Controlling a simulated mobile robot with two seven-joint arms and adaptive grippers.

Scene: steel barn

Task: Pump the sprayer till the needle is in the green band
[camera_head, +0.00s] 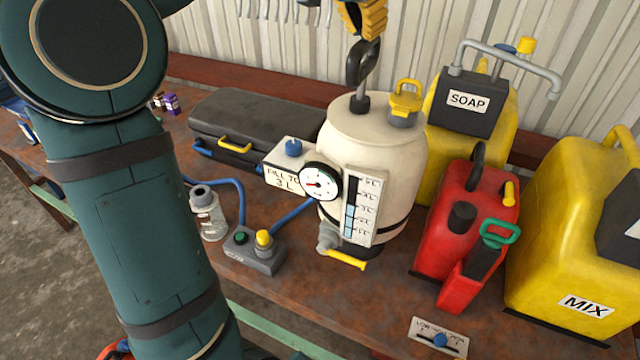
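The sprayer (372,150) is a cream tank standing upright on the bench. Its round gauge (320,182) faces me with a small red needle pointing left; I cannot make out a green band. A white level scale (363,208) beside it shows a blue column in its lower part. A dark pump handle (360,64) rises above the tank top. My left gripper (364,20) shows only as yellow ribbed finger parts at the top edge, just above the handle. Most of it is cut off, so its opening and any contact are unclear. My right gripper is out of view.
A small box with green and yellow buttons (255,250) stands in front, joined by blue hose. A grey case (255,120) lies behind left. A red can (465,235), SOAP can (508,110) and MIX can (570,230) crowd the right. My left arm covers the left side.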

